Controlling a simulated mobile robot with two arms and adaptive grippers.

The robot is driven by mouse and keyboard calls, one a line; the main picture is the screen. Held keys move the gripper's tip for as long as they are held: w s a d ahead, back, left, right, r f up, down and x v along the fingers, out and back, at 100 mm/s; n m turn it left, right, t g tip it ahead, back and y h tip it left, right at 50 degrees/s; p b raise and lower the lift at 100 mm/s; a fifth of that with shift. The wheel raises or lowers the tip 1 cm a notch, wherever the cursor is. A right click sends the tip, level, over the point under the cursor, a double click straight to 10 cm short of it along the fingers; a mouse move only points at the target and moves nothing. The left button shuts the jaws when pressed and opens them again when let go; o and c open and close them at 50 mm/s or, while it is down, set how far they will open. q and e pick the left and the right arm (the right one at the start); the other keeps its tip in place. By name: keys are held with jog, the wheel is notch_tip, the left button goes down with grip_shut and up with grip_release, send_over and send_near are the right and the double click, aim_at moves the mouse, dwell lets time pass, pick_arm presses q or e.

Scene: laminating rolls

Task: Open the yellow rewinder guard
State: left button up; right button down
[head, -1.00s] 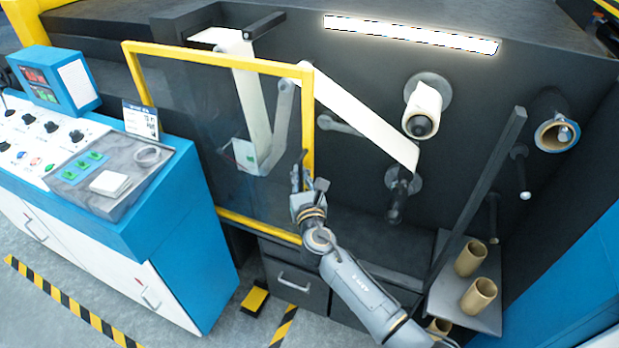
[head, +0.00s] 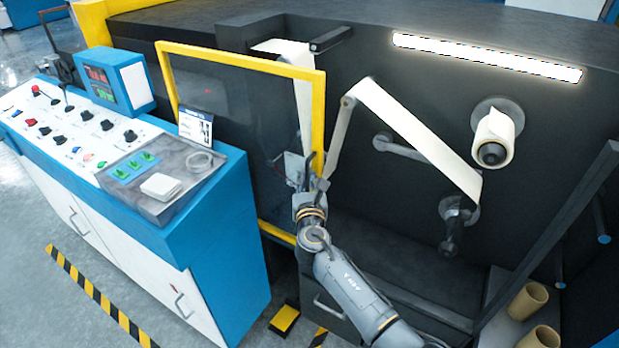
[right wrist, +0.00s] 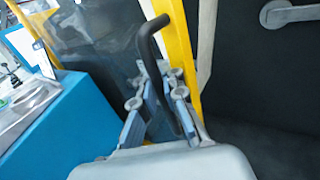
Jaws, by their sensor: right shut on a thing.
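The yellow rewinder guard (head: 319,120) is a yellow frame with a see-through dark panel. It stands partly swung out, its right edge left of the roller arm and white web. My right gripper (head: 304,180) is at the lower part of that right edge. In the right wrist view the gripper (right wrist: 162,80) is shut on the guard's dark bent handle (right wrist: 150,38), which passes between the fingers. The yellow post (right wrist: 180,45) stands just behind it. My left gripper is in neither view.
A blue control console (head: 215,225) stands close to the guard's left side. The white web (head: 415,135) and a white roll (head: 494,138) are on the dark machine face to the right. Cardboard cores (head: 528,300) stand at the lower right. A black-and-yellow step (head: 284,319) is below.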

jog(key=shift+s+a+f, duration=0.15)
jog(key=shift+a+f, duration=0.1)
jog(key=shift+f, duration=0.1)
jog(key=c, duration=1.7)
grip_release()
jog(key=shift+c, duration=0.2)
jog(key=shift+a+r, duration=0.1)
jog(key=shift+r, duration=0.1)
jog(key=shift+d+r, duration=0.1)
jog(key=shift+d, duration=0.1)
jog(key=s, duration=1.2)
